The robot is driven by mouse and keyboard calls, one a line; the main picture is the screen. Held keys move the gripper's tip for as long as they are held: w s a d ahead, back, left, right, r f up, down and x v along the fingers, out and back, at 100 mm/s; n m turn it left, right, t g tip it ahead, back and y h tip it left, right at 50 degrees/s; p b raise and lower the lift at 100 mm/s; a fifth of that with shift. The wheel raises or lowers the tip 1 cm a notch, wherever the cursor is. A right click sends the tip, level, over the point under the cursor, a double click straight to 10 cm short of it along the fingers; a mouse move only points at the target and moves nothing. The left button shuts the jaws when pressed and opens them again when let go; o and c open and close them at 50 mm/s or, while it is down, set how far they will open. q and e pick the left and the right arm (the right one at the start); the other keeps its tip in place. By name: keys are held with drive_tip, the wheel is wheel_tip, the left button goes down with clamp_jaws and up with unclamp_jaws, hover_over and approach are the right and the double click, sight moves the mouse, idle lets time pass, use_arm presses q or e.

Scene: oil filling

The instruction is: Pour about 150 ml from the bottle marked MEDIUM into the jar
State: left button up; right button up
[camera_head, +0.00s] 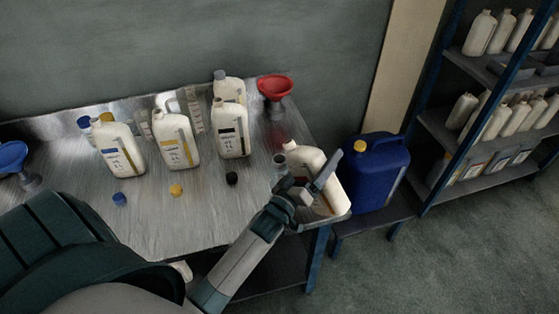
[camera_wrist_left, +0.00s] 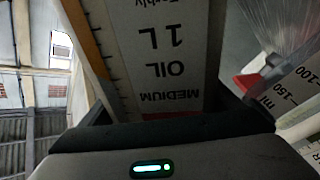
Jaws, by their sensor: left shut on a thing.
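My left gripper (camera_head: 305,190) is shut on a white bottle (camera_head: 318,172) at the right end of the metal table. The bottle is tilted, its top toward the left. In the left wrist view the bottle's label (camera_wrist_left: 165,60) reads MEDIUM, OIL, 1 L, upside down. The jar (camera_head: 280,163) stands at the bottle's upper left, partly hidden by the gripper. In the left wrist view, scale marks of 100 and 150 ml (camera_wrist_left: 290,90) show beside the bottle. I cannot tell the oil level or whether oil is flowing. My right gripper is out of view.
Several white bottles, including a black-labelled one (camera_head: 231,130), stand on the metal table (camera_head: 150,222). Blue (camera_head: 120,199), yellow (camera_head: 176,190) and black (camera_head: 232,179) caps lie in front. A red funnel (camera_head: 275,88) is behind; a blue canister (camera_head: 375,172) stands right of the table.

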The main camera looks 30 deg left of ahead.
sight(318, 151)
use_arm(q)
drive_tip(key=shift+d+r+n+y+b, duration=0.15)
drive_tip(key=shift+n+y+b, duration=0.1)
drive_tip(key=shift+n, duration=0.95)
drive_tip(key=shift+d+f+n+y+b, duration=0.1)
drive_tip(key=shift+n+y, duration=0.15)
drive_tip(key=shift+n, duration=0.95)
drive_tip(key=shift+r+n, duration=0.1)
drive_tip(key=shift+n, duration=0.2)
drive_tip(key=shift+r+n, duration=0.2)
drive_tip(key=shift+n, duration=0.1)
drive_tip(key=shift+r+n+y+p, duration=0.3)
drive_tip(key=shift+r+n+p, duration=0.2)
drive_tip(key=shift+n, duration=0.3)
drive_tip(key=shift+a+r+n+g+p, duration=0.3)
drive_tip(key=shift+a+r+n+p, duration=0.35)
drive_tip(key=shift+n+p, duration=0.5)
idle(3.0)
